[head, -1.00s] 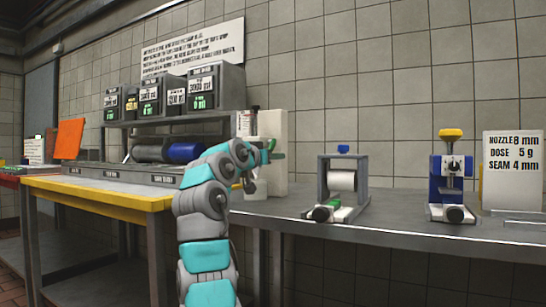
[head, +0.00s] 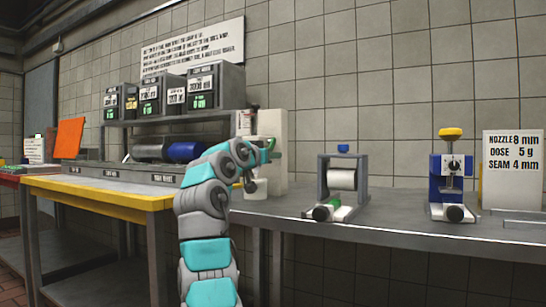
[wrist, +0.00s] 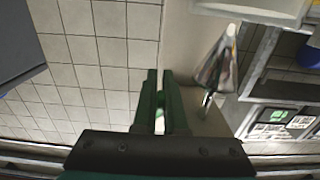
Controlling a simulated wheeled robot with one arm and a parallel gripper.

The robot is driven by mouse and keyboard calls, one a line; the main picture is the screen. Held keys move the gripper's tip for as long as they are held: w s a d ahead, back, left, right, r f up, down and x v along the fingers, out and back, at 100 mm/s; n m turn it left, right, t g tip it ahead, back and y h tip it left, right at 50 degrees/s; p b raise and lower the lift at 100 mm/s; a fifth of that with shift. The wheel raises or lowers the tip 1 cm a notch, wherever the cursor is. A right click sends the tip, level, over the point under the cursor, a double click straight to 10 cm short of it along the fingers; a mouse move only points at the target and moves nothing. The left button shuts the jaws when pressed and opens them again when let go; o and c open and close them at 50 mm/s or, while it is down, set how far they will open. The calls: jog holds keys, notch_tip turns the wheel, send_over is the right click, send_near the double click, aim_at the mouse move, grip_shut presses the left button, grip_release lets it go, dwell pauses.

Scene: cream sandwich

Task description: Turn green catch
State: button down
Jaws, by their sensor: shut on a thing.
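The green catch (head: 272,145) is a small green piece on the front of the cream-white upright machine (head: 280,168), at the centre of the head view. My gripper (head: 265,155) is at the machine's front, shut on the catch. In the wrist view my gripper (wrist: 161,102) shows two dark green fingers close together with a narrow bright gap. What lies between the fingertips is small and mostly hidden. The machine's lower front is partly behind my arm.
A roller stand (head: 342,180) with a green knob and a blue press (head: 451,180) with a yellow knob stand to the right on the grey counter (head: 400,222). A placard (head: 512,168) stands at far right. A yellow-edged table (head: 100,194) is at left.

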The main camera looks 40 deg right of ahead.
jog(key=shift+w+f, duration=0.1)
jog(key=h+b, duration=0.1)
jog(key=d+t+h+b, duration=0.1)
jog(key=shift+w+h, duration=0.15)
jog(key=shift+h, duration=0.25)
dwell(0.4)
jog(key=c, duration=1)
grip_release()
jog(key=shift+a, duration=0.15)
